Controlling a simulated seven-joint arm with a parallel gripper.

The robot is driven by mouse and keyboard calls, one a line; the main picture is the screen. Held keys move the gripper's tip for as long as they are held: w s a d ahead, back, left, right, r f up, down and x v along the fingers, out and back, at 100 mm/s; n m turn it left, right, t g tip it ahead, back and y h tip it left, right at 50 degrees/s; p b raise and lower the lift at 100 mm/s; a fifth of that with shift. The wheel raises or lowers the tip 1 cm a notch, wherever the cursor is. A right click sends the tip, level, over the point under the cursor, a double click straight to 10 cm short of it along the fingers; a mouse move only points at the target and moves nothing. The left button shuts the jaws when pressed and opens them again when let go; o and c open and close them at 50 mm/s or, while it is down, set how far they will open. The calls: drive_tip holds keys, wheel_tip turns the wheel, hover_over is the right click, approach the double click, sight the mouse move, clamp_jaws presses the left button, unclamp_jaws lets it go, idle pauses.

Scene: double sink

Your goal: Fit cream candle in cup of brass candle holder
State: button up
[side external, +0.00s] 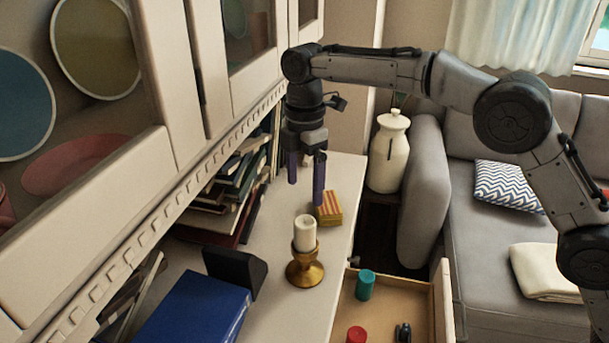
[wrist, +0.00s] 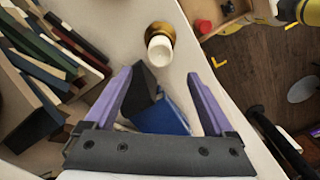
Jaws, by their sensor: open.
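The cream candle (side external: 305,232) stands upright at the top of the brass candle holder (side external: 305,272), its lower end in the cup. The holder stands on the white cabinet top. My gripper (side external: 306,193) is open and empty, above and apart from the candle, with both purple fingers pointing down. In the wrist view the candle (wrist: 160,50) and brass holder (wrist: 159,29) lie beyond the spread fingertips (wrist: 158,76). Nothing is between the fingers at their tips. How deep the candle sits in the cup is hidden.
A yellow and red striped box (side external: 329,208) stands just behind the holder. A blue book (side external: 195,312) and a dark bookend (side external: 235,268) lie to the left, below glass-door shelving. An open drawer (side external: 440,305) with a teal cylinder (side external: 366,285) and red cylinder (side external: 356,335) is at right.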

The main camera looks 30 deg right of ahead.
drive_tip(key=shift+r, duration=0.65)
drive_tip(key=s+d+r+m+t, duration=0.3)
drive_tip(key=s+d+r+m, duration=0.55)
drive_tip(key=s+d, duration=0.45)
drive_tip(key=s+d+f+m+t, duration=0.1)
drive_tip(key=s+d+f+m, duration=0.1)
drive_tip(key=s, duration=0.5)
drive_tip(key=s+d+f+m, duration=0.3)
drive_tip(key=s+m, duration=0.2)
drive_tip(key=s, duration=0.2)
drive_tip(key=s+d+f+m+t, duration=0.1)
drive_tip(key=s+d+f+m, duration=0.1)
drive_tip(key=s, duration=0.5)
drive_tip(key=shift+d+f+m+t, duration=0.3)
drive_tip(key=shift+d+m, duration=0.2)
drive_tip(key=shift+m, duration=0.35)
drive_tip(key=shift+r, duration=0.1)
